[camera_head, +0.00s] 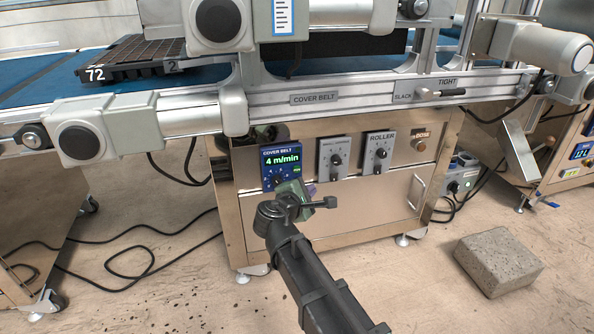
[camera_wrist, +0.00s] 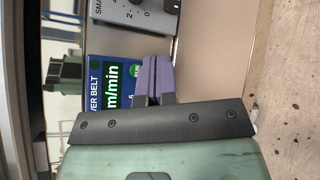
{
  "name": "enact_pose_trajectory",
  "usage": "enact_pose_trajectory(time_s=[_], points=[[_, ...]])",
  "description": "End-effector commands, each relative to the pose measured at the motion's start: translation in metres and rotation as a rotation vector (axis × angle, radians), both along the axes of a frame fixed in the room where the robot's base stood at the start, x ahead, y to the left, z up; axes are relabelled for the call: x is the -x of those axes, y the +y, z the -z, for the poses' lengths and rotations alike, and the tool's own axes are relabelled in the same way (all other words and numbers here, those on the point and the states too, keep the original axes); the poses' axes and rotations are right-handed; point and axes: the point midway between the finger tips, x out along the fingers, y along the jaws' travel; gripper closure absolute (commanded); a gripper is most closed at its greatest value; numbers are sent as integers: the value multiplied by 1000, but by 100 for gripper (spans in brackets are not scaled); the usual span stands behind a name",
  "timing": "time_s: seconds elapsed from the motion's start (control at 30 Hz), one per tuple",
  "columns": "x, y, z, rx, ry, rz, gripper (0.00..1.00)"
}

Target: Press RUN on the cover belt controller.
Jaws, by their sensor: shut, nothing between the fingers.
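The cover belt controller (camera_head: 268,163) is a blue panel on the steel cabinet front, with a lit display reading 4 m/min. A small green RUN button (camera_head: 297,169) sits at its right side. In the wrist view the controller (camera_wrist: 96,72) appears turned sideways, with the green RUN button (camera_wrist: 136,70) beside my fingers. My gripper (camera_head: 310,189) is shut and empty, just below and right of the button in the head view. Its purple fingers (camera_wrist: 156,62) lie right of the button in the wrist view. I cannot tell whether they touch the panel. My wrist hides the panel's lower part.
Two grey knob panels, one labelled ROLLER (camera_head: 379,153), sit right of the controller; one also shows in the wrist view (camera_wrist: 140,14). A SLACK/TIGHT lever (camera_head: 440,93) is on the rail above. A concrete block (camera_head: 498,262) and cables (camera_head: 120,275) lie on the floor.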

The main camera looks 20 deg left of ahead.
Motion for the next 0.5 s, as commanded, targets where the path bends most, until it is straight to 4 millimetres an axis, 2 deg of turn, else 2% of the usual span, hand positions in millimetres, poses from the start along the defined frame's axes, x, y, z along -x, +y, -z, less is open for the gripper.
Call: enact_pose_trajectory(time_s=[0.3,0.5], points=[[-41,28,0,-1,1,1,100],[-54,36,0,-1,0,0,100]])
